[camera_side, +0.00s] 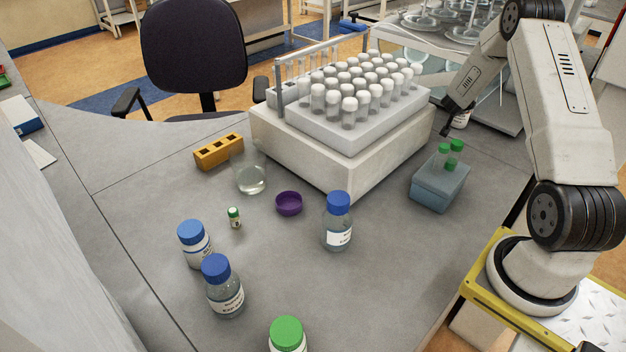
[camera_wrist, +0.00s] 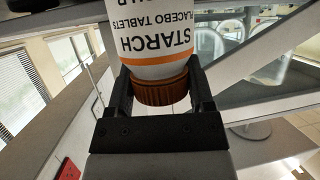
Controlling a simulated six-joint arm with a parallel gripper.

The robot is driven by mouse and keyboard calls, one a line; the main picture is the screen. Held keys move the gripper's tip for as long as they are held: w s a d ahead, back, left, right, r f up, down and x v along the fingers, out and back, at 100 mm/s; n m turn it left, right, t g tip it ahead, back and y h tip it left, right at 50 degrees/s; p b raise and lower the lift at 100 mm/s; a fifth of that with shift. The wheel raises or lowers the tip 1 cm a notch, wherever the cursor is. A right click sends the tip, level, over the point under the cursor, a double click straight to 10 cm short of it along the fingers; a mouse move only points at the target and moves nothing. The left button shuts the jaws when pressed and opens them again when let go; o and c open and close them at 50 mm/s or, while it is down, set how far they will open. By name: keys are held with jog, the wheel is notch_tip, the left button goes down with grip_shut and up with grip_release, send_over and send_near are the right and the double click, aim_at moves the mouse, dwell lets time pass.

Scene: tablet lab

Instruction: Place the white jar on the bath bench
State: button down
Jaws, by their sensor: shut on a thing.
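The white jar, with a starch placebo tablets label (camera_wrist: 165,35) and an orange-brown cap, fills the upper middle of the wrist view. My gripper (camera_wrist: 160,95) is shut on the jar at its cap end, one black finger on each side. In the side view my gripper (camera_side: 449,128) is at the right, beyond the blue-grey tube block, with a small part of the white jar (camera_side: 464,117) showing beside it. What is under the jar is hidden. The bath bench appears to be the grey surface (camera_side: 496,117) below the glass bath at the back right; its extent is partly hidden by my arm.
A white box with a rack of capped tubes (camera_side: 345,125) stands left of my gripper. A blue-grey block with green-capped tubes (camera_side: 440,187) is nearer. Blue-capped bottles (camera_side: 338,235), a beaker (camera_side: 250,178) and a purple dish (camera_side: 289,203) stand on the grey table.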

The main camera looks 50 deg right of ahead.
jog(key=shift+f, duration=0.1)
grip_release()
jog(key=shift+a+r, duration=0.35)
jog(key=v, duration=1.1)
jog(key=shift+a, duration=0.1)
